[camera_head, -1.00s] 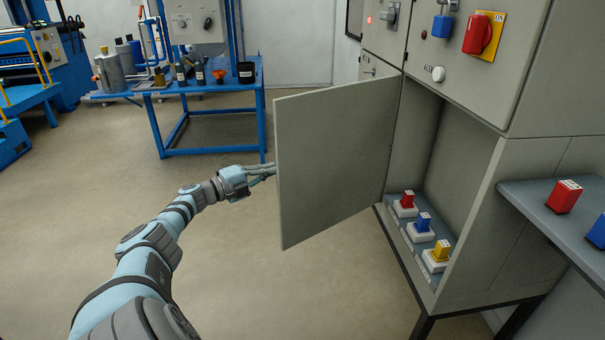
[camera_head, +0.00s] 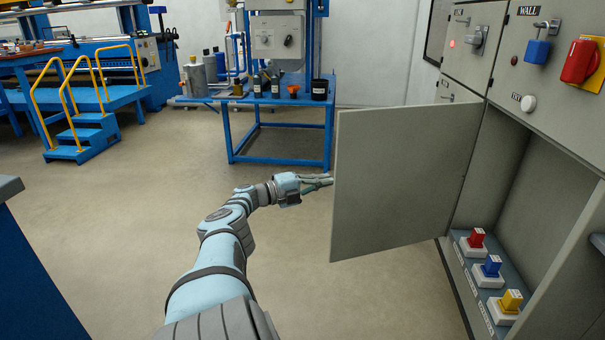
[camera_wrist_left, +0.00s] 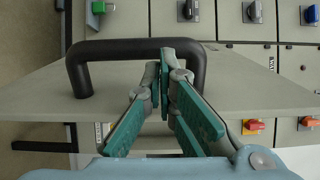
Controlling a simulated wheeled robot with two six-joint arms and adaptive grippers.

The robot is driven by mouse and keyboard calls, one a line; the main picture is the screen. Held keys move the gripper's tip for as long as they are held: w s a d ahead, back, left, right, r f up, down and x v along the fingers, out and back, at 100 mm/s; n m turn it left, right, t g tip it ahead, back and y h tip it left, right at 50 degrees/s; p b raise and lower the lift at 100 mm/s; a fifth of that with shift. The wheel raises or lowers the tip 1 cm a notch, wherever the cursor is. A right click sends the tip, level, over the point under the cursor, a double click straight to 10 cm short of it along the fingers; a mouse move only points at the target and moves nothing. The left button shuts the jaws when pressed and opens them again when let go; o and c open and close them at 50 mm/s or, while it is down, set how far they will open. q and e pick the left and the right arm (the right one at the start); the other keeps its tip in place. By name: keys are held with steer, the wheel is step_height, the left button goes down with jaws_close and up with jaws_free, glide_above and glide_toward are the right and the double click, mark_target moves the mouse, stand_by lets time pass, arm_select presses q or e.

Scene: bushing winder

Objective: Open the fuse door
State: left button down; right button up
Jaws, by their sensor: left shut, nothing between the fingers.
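The fuse door (camera_head: 405,180) is a flat grey panel that stands swung wide open from the lower part of the grey cabinet, hinged on its right side in the head view. Its black U-shaped handle (camera_wrist_left: 135,50) shows in the left wrist view, with the door's surface (camera_wrist_left: 245,100) behind it. My left gripper (camera_head: 328,181) is at the door's free edge, its tips partly hidden by the door. In the wrist view its green-padded fingers (camera_wrist_left: 178,62) are shut and empty, overlapping the handle in the picture; contact is unclear. My right gripper is not in view.
Inside the open compartment stand red (camera_head: 476,238), blue (camera_head: 491,266) and yellow (camera_head: 511,301) fuses on white bases. A blue table (camera_head: 270,100) with bottles is behind. Blue steps with yellow rails (camera_head: 85,135) stand at left. The floor left of the door is clear.

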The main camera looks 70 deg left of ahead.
arm_select(q)
steer(key=s, duration=1)
steer(key=shift+s, duration=0.35)
